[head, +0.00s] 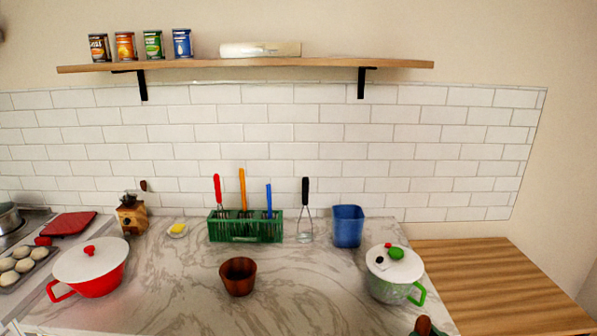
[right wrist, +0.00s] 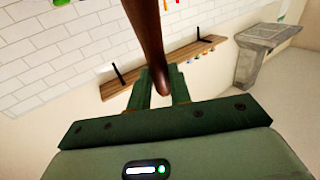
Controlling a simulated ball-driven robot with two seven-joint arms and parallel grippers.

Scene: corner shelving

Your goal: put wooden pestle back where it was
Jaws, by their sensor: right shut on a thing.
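The wooden pestle (right wrist: 148,35) is a dark brown rod in the right wrist view. My right gripper (right wrist: 159,88) is shut on it, with a green finger on each side near its rounded end. In the head view the rounded brown end of the pestle (head: 424,325) shows at the bottom edge, right of the middle, with a little of the green gripper beside it. A brown wooden mortar (head: 238,278) stands upright on the marble counter near the middle, well left of the pestle. Its inside looks empty. My left gripper is out of view.
A green-and-white pot (head: 393,290) stands just beyond the pestle, and a red pot (head: 90,280) stands at the left. A green utensil rack (head: 246,231), a whisk (head: 305,215) and a blue bin (head: 348,226) line the back. Marble around the mortar is clear.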

